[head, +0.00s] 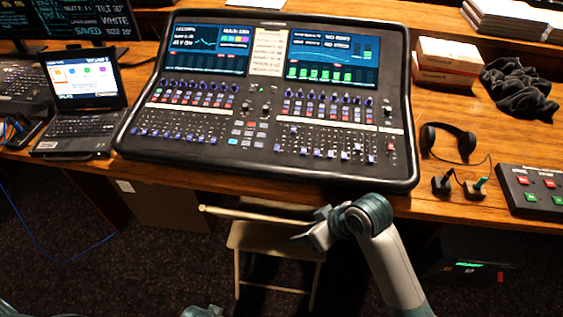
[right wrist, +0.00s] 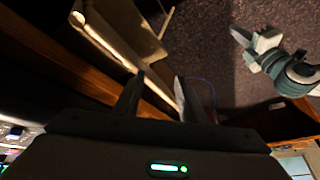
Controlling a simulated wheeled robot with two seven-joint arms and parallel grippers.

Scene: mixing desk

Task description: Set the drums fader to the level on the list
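The mixing desk (head: 262,135) lies on the wooden table, with rows of faders (head: 318,152) near its front edge. The fader labels are too small to read, so I cannot tell which one is drums. A pale paper list (head: 268,50) sits between the two screens; its writing is unreadable. My right gripper (head: 303,237) is in front of the table edge, below the desk and clear of the faders. In the right wrist view its two fingers (right wrist: 158,90) stand apart with nothing between them. My left gripper (right wrist: 255,45) shows at the upper right there; its opening is unclear.
A folding chair (head: 275,240) stands under the table's front edge, close to my right gripper. A laptop (head: 82,100) is left of the desk. Headphones (head: 448,140), a button box (head: 535,188) and a dark cloth (head: 518,88) lie to its right.

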